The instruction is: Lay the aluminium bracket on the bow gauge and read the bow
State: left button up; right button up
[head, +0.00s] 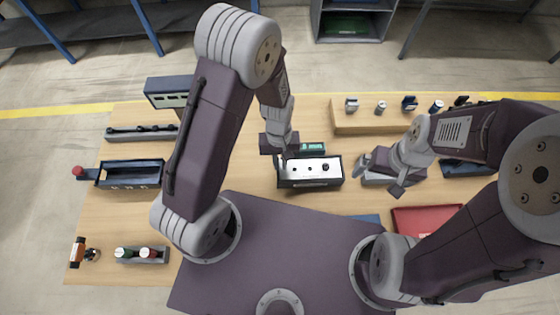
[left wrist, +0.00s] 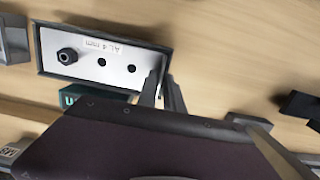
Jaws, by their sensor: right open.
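A pale plate labelled "AL 4 mm" (left wrist: 118,68), which looks like the aluminium bracket, lies in a shallow dark tray (left wrist: 42,62). The plate shows a black round fitting and two dark holes; it also shows in the head view (head: 318,167). My left gripper (left wrist: 167,75) is at one end of the plate, with its fingers close together at the tray's edge. Whether they hold the plate is unclear; in the head view the left gripper (head: 283,162) is partly hidden. My right gripper (head: 377,172) is open and empty right of the tray. I cannot identify the bow gauge for certain.
A small green box (head: 313,147) stands right behind the tray. Left are a dark open bin (head: 130,165), a long dark rail (head: 142,132) and a blue-grey box (head: 165,85). A red tray (head: 425,218) lies right. Small parts stand on a wooden riser (head: 372,122) at the back.

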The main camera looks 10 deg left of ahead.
pick_arm(q)
jog(key=shift+o, duration=0.6)
jog(key=shift+r, duration=0.1)
jog(key=shift+r+p, duration=0.4)
notch_tip(320, 180, up, 12)
jog(key=w, duration=0.1)
jog(key=s+a+m+t, duration=0.25)
jog(key=s+a, duration=0.25)
jog(key=a, duration=0.4)
notch_tip(320, 180, down, 6)
jog(key=b, duration=0.5)
jog(key=shift+w+d+b, duration=0.2)
jog(key=shift+w+b, duration=0.05)
jog(key=shift+b, duration=0.1)
jog(key=shift+m, duration=0.25)
